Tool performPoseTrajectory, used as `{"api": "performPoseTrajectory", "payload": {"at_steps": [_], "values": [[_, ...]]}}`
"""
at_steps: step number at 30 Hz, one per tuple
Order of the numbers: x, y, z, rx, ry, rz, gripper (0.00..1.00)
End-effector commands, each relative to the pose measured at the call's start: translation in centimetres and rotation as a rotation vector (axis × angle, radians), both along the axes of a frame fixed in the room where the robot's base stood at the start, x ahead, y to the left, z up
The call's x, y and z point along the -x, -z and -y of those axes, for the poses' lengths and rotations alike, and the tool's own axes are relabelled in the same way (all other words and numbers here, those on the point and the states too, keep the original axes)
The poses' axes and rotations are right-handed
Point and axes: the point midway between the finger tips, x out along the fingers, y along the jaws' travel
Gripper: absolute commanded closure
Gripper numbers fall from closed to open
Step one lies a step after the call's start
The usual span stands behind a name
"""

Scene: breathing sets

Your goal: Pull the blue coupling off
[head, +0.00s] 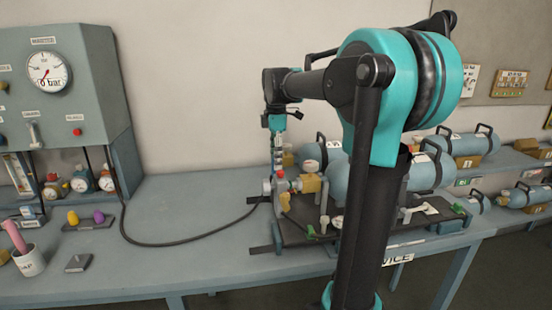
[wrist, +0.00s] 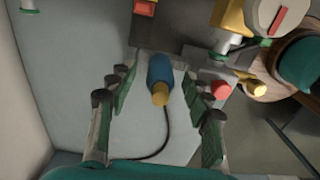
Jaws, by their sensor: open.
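The blue coupling (wrist: 160,69) shows in the wrist view, with a yellow end (wrist: 160,94) and a black hose (wrist: 166,135) running from that end. My gripper (wrist: 158,79) is open, with one finger on each side of the coupling and visible gaps to both. I cannot tell how far the fingers are above it. In the head view my gripper (head: 278,140) points down over the breathing set on the bench. There the coupling is too small or hidden to make out, but the black hose (head: 170,245) curves along the bench to the set.
Grey-blue cylinders (head: 430,172) lie behind my arm. A gauge panel (head: 60,85) stands at the left. The bench (head: 190,195) between panel and set is mostly clear except for the hose.

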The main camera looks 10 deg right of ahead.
Motion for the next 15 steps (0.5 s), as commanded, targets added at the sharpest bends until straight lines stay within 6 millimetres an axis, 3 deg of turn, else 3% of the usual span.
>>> {"api": "performPoseTrajectory", "payload": {"at_steps": [3, 15], "values": [[0.00, -0.02, 0.00, 0.000, 0.000, 0.000, 0.51], [0.00, -0.04, 0.00, 0.000, 0.000, 0.000, 1.00]]}}
